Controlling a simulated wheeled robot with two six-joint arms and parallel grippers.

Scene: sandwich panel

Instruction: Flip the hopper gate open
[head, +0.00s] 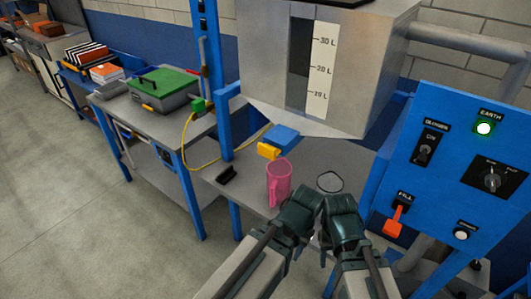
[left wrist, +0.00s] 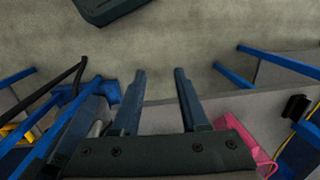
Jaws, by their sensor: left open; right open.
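The grey hopper (head: 360,70) with a litre scale (head: 322,65) hangs over the bench at the top of the head view. A blue block (head: 283,137) with a yellow end (head: 268,150) sits by its lower edge; it may be the gate, but I cannot tell whether it is open or shut. My left gripper (head: 304,198) and right gripper (head: 340,202) are side by side low in the head view, below and apart from that block. The left gripper (left wrist: 160,80) is open with nothing between its fingers in the left wrist view. The right fingertips are hard to make out.
A pink mug (head: 278,182) stands on the bench just left of my grippers, also in the left wrist view (left wrist: 248,145). A blue panel (head: 450,170) with switches and an orange lever (head: 394,224) stands at right. A yellow cable (head: 215,160) runs left.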

